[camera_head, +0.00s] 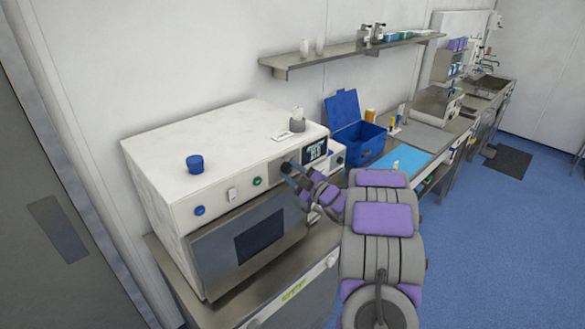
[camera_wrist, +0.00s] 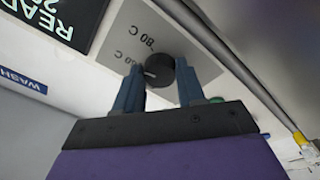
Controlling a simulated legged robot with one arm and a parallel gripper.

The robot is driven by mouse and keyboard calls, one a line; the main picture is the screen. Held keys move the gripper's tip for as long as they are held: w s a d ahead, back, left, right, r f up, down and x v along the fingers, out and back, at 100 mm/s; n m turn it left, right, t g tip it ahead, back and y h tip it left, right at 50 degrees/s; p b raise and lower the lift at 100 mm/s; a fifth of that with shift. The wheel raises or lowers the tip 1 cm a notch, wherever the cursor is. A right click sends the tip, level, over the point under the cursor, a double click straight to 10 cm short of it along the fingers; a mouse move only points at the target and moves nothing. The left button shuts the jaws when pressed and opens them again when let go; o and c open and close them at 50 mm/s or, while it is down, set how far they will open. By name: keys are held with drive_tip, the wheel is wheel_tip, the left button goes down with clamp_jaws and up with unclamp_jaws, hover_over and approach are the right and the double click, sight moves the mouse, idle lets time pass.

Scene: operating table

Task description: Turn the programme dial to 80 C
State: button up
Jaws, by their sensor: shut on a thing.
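The programme dial (camera_wrist: 160,70) is a small round black knob with a pale pointer mark, on a grey plate (camera_wrist: 122,38) printed with temperature labels. One label reads 80 C; a second label beside it is hard to read. The pointer mark faces left in the wrist view. My gripper (camera_wrist: 158,76) has its two blue-grey fingers on either side of the dial and is shut on it. In the head view my gripper (camera_head: 288,168) is at the front panel of the white washer (camera_head: 225,150), left of its display. It hides the dial there.
The dark display (camera_head: 314,152) is right of the dial. A green button (camera_head: 257,181), a switch and a blue button (camera_head: 200,211) lie left on the panel. A blue cap (camera_head: 195,164) sits on top. A blue open box (camera_head: 358,135) stands on the bench to the right.

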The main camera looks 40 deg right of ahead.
drive_tip(key=m+p, duration=0.2)
drive_tip(key=m, duration=0.1)
drive_tip(key=m+h+p, duration=0.1)
drive_tip(key=m, duration=0.1)
drive_tip(key=shift+a+f, duration=0.1)
drive_tip(key=shift+f, duration=0.15)
drive_tip(key=shift+m+h+p, duration=0.3)
drive_tip(key=shift+m+p, duration=1.15)
drive_tip(key=shift+m, duration=0.85)
drive_tip(key=shift+f, duration=0.1)
drive_tip(key=o, duration=0.7)
drive_tip(key=shift+c, duration=0.2)
drive_tip(key=o, duration=0.4)
drive_tip(key=shift+r, duration=0.2)
drive_tip(key=shift+s, duration=0.1)
drive_tip(key=s, duration=0.5)
drive_tip(key=s+f+b, duration=0.1)
drive_tip(key=s, duration=0.5)
drive_tip(key=s+f+b, duration=0.1)
drive_tip(key=s, duration=0.5)
drive_tip(key=shift+d, duration=0.3)
